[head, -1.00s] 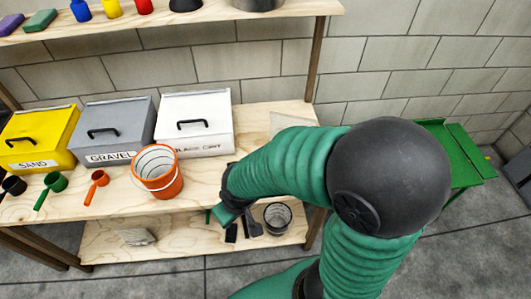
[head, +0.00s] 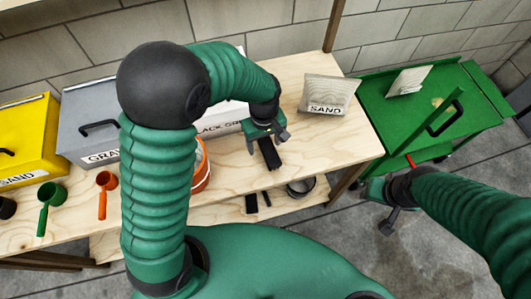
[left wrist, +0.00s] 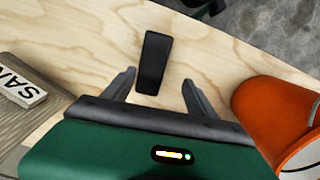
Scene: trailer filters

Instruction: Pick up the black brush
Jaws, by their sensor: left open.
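A black, block-shaped object that looks like the brush (head: 271,155) lies on the wooden table, to the right of the orange bucket. My left gripper (head: 267,141) is open and empty, pointing down over it. In the left wrist view the black brush (left wrist: 152,62) lies ahead of and between the two spread fingers of my left gripper (left wrist: 158,80), nearer the left finger, touching neither. Its far end is clear of the fingers. My right gripper (head: 392,212) hangs at the right, beyond the table's edge; its jaw opening is unclear.
An orange bucket (head: 201,170), partly behind my left arm, stands left of the brush. A SAND sign (head: 328,95) stands to the right. Bins line the back. A green cart (head: 380,130) is beyond the table. Dark items (head: 251,204) lie on the lower shelf.

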